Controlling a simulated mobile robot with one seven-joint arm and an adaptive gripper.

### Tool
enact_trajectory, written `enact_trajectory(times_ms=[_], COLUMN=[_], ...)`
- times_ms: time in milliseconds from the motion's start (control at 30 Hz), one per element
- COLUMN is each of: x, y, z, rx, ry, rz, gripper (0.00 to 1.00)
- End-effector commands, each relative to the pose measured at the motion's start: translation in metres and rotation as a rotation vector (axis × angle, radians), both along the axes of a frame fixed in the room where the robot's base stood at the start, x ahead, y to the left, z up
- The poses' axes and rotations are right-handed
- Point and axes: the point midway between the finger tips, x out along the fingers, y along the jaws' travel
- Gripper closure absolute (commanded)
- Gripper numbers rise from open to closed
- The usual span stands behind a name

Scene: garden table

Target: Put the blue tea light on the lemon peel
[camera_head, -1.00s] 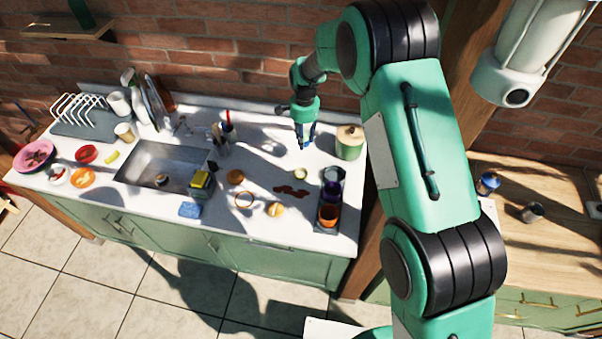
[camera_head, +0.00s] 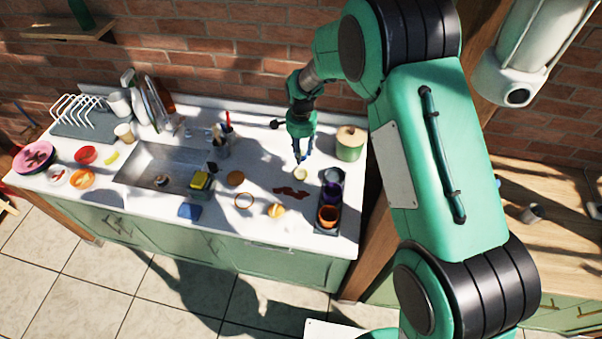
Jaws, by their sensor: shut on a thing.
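My gripper (camera_head: 302,157) points down over the back right of the white counter, left of the lidded green pot. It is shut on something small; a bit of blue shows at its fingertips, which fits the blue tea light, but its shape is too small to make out. A small curved yellow-green piece (camera_head: 111,157) lies on the counter left of the sink, far from my gripper. It looks like the lemon peel, though I cannot be sure. A pale yellow round thing (camera_head: 300,174) sits just below my fingertips.
The green pot (camera_head: 350,143) stands close to my gripper. A dark tray with cups (camera_head: 329,201) is at the right end, with reddish-brown pieces (camera_head: 290,192) beside it. The sink (camera_head: 150,170), yellow sponge (camera_head: 200,180) and upright utensils (camera_head: 222,138) lie between my gripper and the yellow-green piece.

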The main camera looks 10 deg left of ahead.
Motion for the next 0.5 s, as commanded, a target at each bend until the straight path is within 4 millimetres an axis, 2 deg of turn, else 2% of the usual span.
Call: enact_trajectory(times_ms=[167,500], x=[0.000,0.000], y=[0.000,0.000], z=[-0.014,-0.057], rx=[-0.001,-0.001], ry=[0.002,0.001], rz=[0.000,0.000], gripper=[0.90,0.90])
